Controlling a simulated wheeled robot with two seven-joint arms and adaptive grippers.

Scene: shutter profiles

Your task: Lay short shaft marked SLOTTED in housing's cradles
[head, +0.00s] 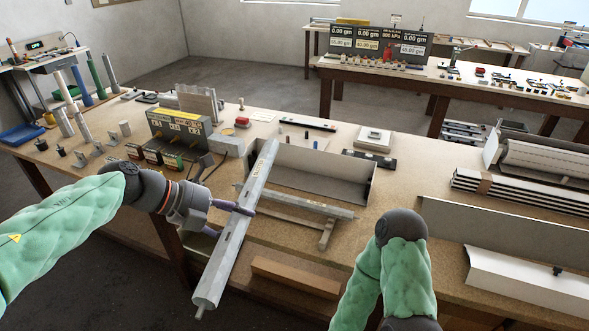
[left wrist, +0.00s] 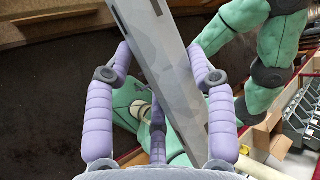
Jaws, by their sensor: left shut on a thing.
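My left gripper (head: 234,213) is shut around a grey, many-sided shaft (head: 217,273) with small dark slots along it. The shaft is held tilted, its lower end at the table's front edge and its upper end close to the open grey housing (head: 335,188). In the left wrist view the shaft (left wrist: 160,60) runs between the purple fingers of the gripper (left wrist: 160,50). Another long grey bar (head: 318,208) lies on supports in front of the housing. The cradles cannot be made out. My right arm is at the lower right; its gripper is out of view.
A brown wooden strip (head: 296,277) lies near the front edge. A dark display box (head: 180,130) stands behind my left gripper. A white block (head: 373,138) and a black device (head: 369,158) are beyond the housing. Long pale panels (head: 505,238) fill the right side.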

